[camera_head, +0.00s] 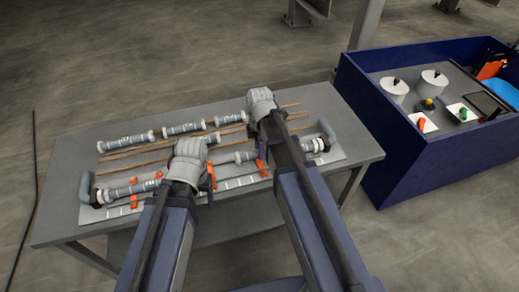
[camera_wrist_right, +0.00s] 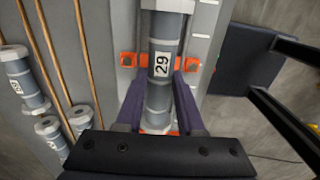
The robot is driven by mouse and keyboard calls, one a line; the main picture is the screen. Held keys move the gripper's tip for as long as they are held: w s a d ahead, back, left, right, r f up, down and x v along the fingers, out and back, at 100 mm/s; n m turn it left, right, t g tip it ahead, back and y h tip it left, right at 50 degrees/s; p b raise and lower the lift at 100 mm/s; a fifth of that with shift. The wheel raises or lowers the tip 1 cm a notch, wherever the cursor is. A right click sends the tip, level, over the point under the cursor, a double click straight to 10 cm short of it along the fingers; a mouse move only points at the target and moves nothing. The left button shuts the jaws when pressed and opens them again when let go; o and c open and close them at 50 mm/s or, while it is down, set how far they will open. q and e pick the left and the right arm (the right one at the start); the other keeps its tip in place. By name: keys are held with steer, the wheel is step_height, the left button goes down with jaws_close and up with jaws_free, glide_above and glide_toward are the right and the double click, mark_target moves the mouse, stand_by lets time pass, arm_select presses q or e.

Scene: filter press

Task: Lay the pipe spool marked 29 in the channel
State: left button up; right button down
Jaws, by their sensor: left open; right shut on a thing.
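The pipe spool marked 29 (camera_wrist_right: 160,85) is grey with light bands and a white label. In the right wrist view it lies lengthwise between the two fingers of my right gripper (camera_wrist_right: 158,112), which is shut on it. The spool lines up with the channel, between a pair of orange clips (camera_wrist_right: 128,59); I cannot tell whether it rests on the bottom. In the head view my right gripper (camera_head: 262,158) is over the right half of the channel board (camera_head: 232,183), its arm hiding part of the row. My left gripper (camera_head: 210,182) is open near the channel's middle.
Several loose spools (camera_head: 182,129) and thin copper-coloured rods (camera_head: 138,151) lie on the grey table (camera_head: 80,150) behind the channel. Another spool (camera_head: 128,190) sits at the channel's left end, by a grey elbow (camera_head: 86,188). A blue bin (camera_head: 430,165) with parts stands at the right.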

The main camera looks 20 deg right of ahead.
steer(key=shift+f+b, duration=1.25)
steer(key=shift+f, duration=0.25)
steer(key=shift+c, duration=2.2)
jaws_free()
steer(key=shift+r, duration=0.15)
step_height(320, 180, up, 8)
steer(key=p, duration=0.8)
steer(key=shift+f, duration=0.2)
